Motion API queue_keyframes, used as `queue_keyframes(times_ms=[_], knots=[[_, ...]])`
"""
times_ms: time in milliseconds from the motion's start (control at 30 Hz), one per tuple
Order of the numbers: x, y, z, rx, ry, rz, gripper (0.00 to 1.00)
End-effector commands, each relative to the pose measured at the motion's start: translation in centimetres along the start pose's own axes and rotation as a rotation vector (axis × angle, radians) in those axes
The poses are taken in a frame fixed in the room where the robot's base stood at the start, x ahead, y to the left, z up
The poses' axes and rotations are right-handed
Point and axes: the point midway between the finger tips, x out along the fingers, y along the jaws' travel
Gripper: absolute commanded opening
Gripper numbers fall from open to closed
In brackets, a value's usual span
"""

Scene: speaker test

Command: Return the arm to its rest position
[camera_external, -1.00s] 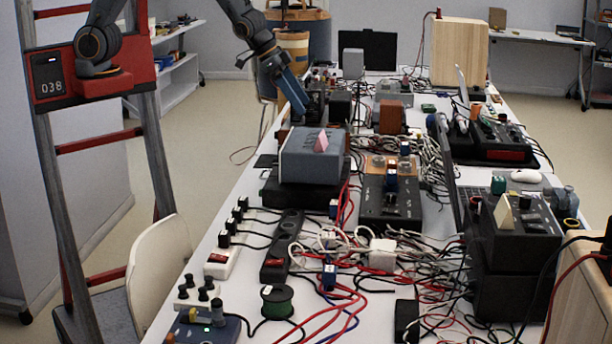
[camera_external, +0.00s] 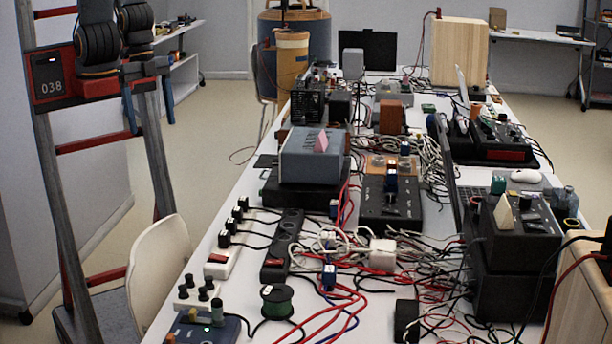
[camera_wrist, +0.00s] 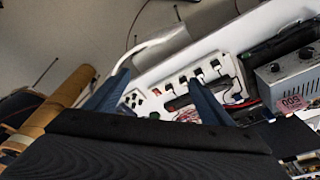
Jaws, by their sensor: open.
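My arm (camera_external: 98,45) is folded up close to its red base marked 038 (camera_external: 75,80), at the upper left of the external view. My gripper (camera_external: 149,105) hangs just right of the base, with its two blue fingers pointing down and apart. It is clear of the table. In the wrist view the fingers (camera_wrist: 156,92) are spread wide with nothing held between them.
The long white table (camera_external: 185,285) is crowded with devices and tangled cables. A grey box with a pink tag (camera_external: 312,155) stands on its left side. A white chair (camera_external: 160,265) is below my arm.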

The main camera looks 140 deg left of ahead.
Motion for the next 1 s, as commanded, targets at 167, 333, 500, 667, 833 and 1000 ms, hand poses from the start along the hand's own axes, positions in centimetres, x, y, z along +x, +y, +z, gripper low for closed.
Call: queue_keyframes(times_ms=[167,333,500,667,833,1000], knots=[[-0.3,1.6,1.3,0.041,-0.017,0.016,0.76],[-0.3,1.6,1.3,0.040,-0.017,0.016,0.76],[0.6,1.5,1.3,0.039,-0.023,0.015,0.76],[3.9,1.5,1.9,0.039,-0.053,0.014,0.76],[6.6,1.5,2.6,0.038,-0.084,0.013,0.76],[7.4,1.5,2.8,0.038,-0.097,0.013,0.76]])
